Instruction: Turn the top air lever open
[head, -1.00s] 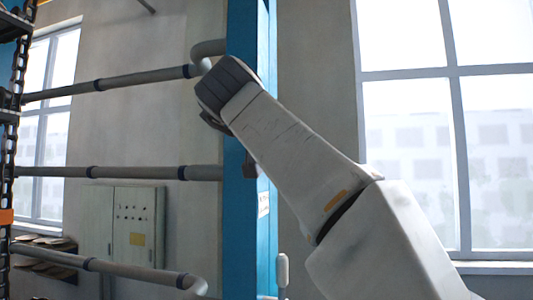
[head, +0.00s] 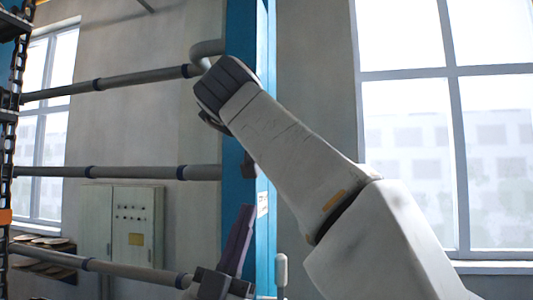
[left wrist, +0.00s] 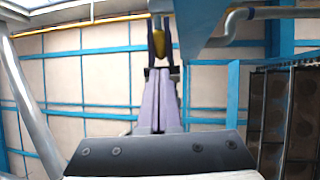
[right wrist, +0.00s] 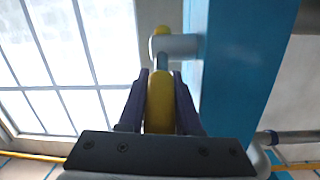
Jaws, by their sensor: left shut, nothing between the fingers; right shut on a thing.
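In the right wrist view, the yellow lever (right wrist: 160,105) stands between the purple fingers of my right gripper (right wrist: 160,75), which is shut on it. It joins a grey valve fitting (right wrist: 178,46) on the side of the blue column (right wrist: 238,70). In the head view my right arm hides the lever and the right fingertips. My left gripper (head: 244,210) is shut and empty, low in front of the blue column, pointing up. In the left wrist view its closed fingers (left wrist: 158,72) point at a yellow piece (left wrist: 158,42) between two dark prongs, apart from them.
Grey pipes (head: 130,172) run left from the blue column (head: 240,150). A grey control cabinet (head: 130,225) is on the wall behind. A dark rack (head: 12,90) is at the far left.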

